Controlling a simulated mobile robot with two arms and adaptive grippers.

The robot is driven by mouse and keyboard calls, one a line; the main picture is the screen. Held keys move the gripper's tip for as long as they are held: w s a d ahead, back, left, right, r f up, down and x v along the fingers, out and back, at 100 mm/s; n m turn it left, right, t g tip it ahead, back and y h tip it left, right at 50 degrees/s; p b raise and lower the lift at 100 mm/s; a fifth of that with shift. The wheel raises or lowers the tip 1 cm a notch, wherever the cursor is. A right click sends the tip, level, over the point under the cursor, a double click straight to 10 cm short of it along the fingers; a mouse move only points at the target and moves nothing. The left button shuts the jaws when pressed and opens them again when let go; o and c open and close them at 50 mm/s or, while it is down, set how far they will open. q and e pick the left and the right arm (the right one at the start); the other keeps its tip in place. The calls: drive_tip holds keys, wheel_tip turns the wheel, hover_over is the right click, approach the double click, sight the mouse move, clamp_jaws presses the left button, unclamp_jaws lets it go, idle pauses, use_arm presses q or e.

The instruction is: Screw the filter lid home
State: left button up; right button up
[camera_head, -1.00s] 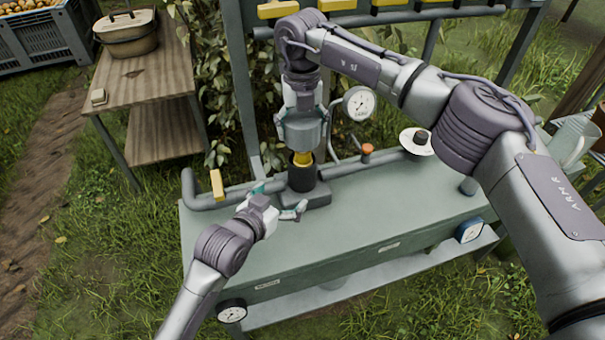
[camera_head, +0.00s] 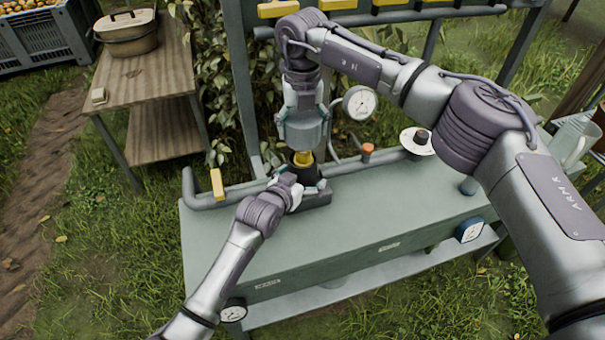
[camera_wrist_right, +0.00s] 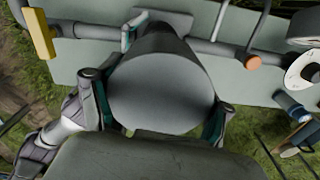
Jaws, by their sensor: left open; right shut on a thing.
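The filter lid (camera_head: 302,137) is a grey, rounded cap, held above the filter housing by my right gripper (camera_head: 303,122). In the right wrist view the lid (camera_wrist_right: 160,92) is a large grey disc between the teal fingers of that gripper (camera_wrist_right: 158,105). A yellow part (camera_head: 303,159) shows between lid and housing. The dark filter housing (camera_head: 308,174) stands upright on the bench pipe. My left gripper (camera_head: 302,184) is open with its fingers around the lower housing; whether they touch it I cannot tell. The lid's lower rim and any thread are hidden.
The green bench (camera_head: 350,225) has clear room in front and to the right. Close by are a pressure gauge (camera_head: 359,103), an orange knob (camera_head: 367,149), a yellow lever (camera_head: 217,184) and a white disc (camera_head: 417,141). A wooden table (camera_head: 150,85) stands at the left.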

sight(302, 154)
use_arm(q)
drive_tip(key=c, duration=1.7)
drive_tip(key=shift+c, duration=0.2)
use_arm(e)
drive_tip(key=shift+f, duration=2.5)
drive_tip(key=shift+f, duration=0.85)
drive_tip(key=shift+f, duration=0.55)
use_arm(q)
clamp_jaws()
use_arm(e)
drive_tip(key=o, duration=1.1)
